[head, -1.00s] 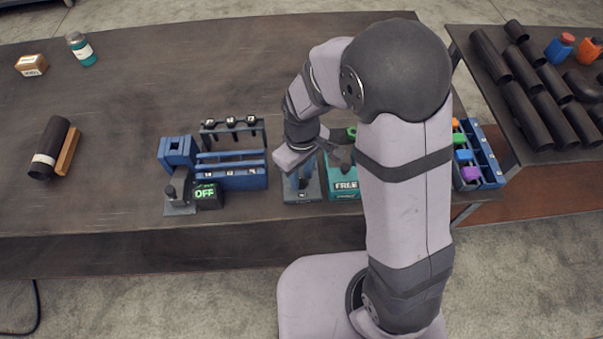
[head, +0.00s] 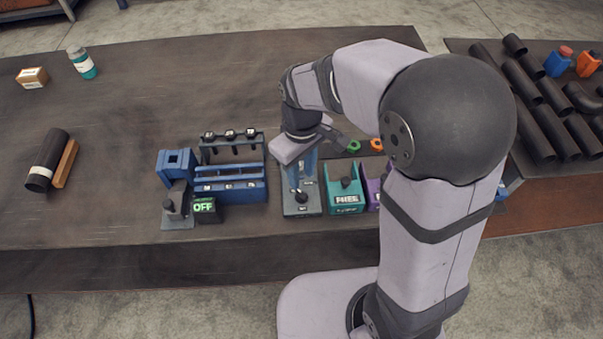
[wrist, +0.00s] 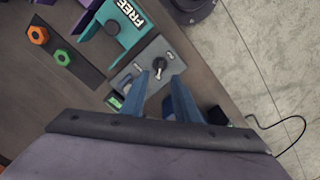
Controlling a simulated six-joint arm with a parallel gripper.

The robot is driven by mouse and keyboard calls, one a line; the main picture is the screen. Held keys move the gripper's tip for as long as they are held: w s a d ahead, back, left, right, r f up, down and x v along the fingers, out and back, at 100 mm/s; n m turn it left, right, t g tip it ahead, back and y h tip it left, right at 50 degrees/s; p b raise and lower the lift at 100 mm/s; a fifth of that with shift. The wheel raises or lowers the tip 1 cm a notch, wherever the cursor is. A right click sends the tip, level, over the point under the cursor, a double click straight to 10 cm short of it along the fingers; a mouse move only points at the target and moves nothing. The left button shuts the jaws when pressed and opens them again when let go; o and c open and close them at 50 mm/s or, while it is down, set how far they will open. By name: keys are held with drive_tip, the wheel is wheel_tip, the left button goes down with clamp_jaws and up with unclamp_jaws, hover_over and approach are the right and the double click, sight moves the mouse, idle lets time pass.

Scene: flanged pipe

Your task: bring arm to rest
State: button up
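My gripper (head: 302,178) hangs over the front part of the bench, above a grey block with a black lever switch (head: 302,197). In the wrist view my gripper (wrist: 160,75) shows two blue fingers with a clear gap between them and nothing held. The grey switch block (wrist: 150,75) shows beyond and between the fingertips, apart from them as far as I can tell. My arm bends up from its base at the front and reaches over the bench's right part, hiding what lies beneath it.
A teal block marked FREE (head: 345,195) stands right of the switch block. A blue rack (head: 240,185) and a display reading OFF (head: 204,208) stand left. A black pipe (head: 47,160) lies far left. Green (head: 354,146) and orange (head: 377,145) nuts lie behind. The bench's left middle is clear.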

idle(0.3)
drive_tip(key=shift+w+a+m, duration=0.1)
drive_tip(key=shift+w+m, duration=0.15)
drive_tip(key=shift+m, duration=0.55)
drive_tip(key=s+d+f+m, duration=0.3)
drive_tip(key=s+d+f, duration=0.1)
drive_tip(key=s, duration=0.4)
drive_tip(key=s+d+r+m, duration=0.2)
drive_tip(key=s+d+m, duration=0.1)
drive_tip(key=d, duration=0.4)
drive_tip(key=shift+d, duration=0.15)
idle(1.2)
